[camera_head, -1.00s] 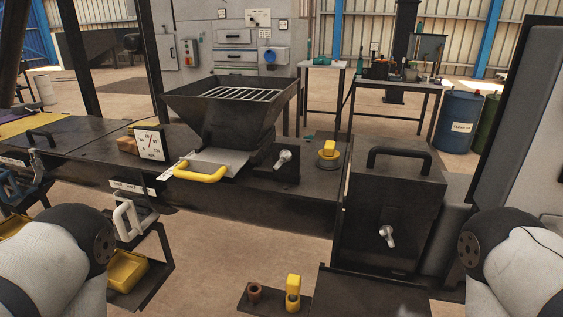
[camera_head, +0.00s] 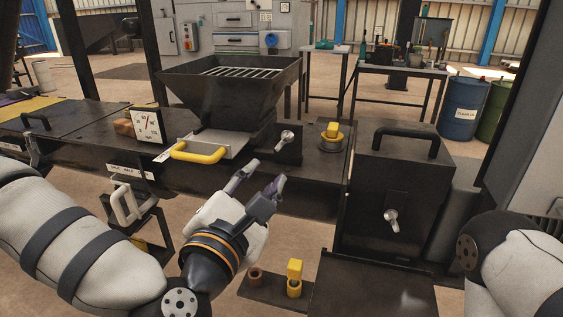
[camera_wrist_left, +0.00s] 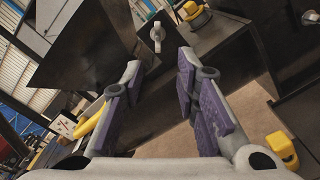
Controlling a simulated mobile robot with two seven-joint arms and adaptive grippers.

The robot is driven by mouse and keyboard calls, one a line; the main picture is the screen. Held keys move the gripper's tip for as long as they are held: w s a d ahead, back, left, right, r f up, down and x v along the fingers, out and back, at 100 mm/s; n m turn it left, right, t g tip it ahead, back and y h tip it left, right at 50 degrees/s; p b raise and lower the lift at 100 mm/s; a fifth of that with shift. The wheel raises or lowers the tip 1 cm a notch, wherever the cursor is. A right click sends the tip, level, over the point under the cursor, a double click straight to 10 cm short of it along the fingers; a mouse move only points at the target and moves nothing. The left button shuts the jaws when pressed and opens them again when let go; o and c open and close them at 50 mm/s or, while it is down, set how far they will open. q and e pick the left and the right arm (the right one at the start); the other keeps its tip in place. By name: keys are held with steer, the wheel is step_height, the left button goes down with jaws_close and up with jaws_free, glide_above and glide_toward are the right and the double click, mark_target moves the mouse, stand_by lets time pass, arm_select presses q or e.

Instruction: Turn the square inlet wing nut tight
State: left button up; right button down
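A silvery wing nut (camera_head: 285,139) sits on a dark upright plate just right of the black square hopper (camera_head: 230,95). It also shows in the left wrist view (camera_wrist_left: 156,36), beyond and between my fingertips. A second wing nut (camera_head: 391,217) is on the front of the black box with a handle (camera_head: 400,170); the frames do not label which is the square inlet one. My left gripper (camera_head: 260,178) is open and empty, pointing at the wing nut by the hopper, short of it and apart. My right gripper is out of view; only part of that arm shows.
A yellow handle (camera_head: 198,154) juts out left of the nut. A yellow-topped round piece (camera_head: 332,134) stands to its right. A small low tray (camera_head: 262,289) holds a brown piece and a yellow-topped piece.

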mark_target(283, 144)
arm_select(q)
steer(key=x, duration=1.2)
steer(key=shift+r, duration=0.3)
jaws_close()
